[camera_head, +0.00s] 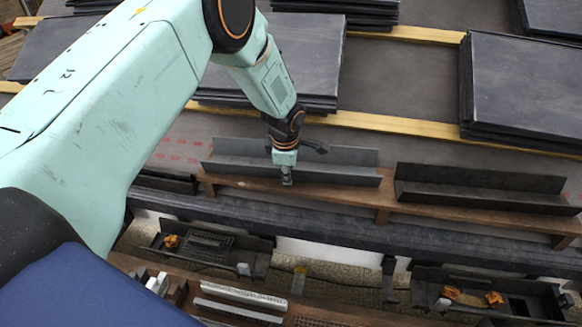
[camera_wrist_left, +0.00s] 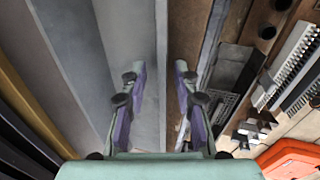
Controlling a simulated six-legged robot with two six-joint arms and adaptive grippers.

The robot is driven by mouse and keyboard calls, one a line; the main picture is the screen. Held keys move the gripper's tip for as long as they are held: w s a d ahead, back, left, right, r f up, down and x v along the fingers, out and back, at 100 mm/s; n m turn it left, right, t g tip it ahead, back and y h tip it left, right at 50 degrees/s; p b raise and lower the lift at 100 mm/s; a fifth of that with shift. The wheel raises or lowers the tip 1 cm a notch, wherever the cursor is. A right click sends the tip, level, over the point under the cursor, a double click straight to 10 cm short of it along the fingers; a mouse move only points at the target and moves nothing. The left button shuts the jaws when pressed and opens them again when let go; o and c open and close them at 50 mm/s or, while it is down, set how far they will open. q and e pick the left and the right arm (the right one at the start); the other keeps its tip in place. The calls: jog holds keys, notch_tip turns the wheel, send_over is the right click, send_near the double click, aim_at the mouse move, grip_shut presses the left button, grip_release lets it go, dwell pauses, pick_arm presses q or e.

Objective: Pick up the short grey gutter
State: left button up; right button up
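A light grey L-shaped gutter (camera_head: 340,172) lies on a brown wooden board near the roof edge, below the slate stacks in the head view. In the left wrist view the grey gutter (camera_wrist_left: 118,50) runs lengthwise away from me. My left gripper (camera_head: 287,180) is over its middle, at its near wall. In the wrist view my left gripper (camera_wrist_left: 159,68) is open, with one finger on each side of the near wall's edge. I cannot tell whether the fingers touch it. My right gripper is not in view.
A darker gutter (camera_head: 480,188) lies to the right on the same board (camera_head: 385,208). Stacks of slate tiles (camera_head: 525,85) and yellow battens (camera_head: 400,127) fill the roof above. Below the edge are dark trays (camera_head: 215,245) and a ridged light strip (camera_head: 243,295).

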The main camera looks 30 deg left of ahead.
pick_arm(q)
jog(key=shift+c, duration=0.2)
grip_shut()
dwell(0.5)
notch_tip(320, 180, up, 10)
jog(key=p, duration=0.3)
jog(key=shift+p, duration=0.4)
jog(key=shift+d, duration=0.15)
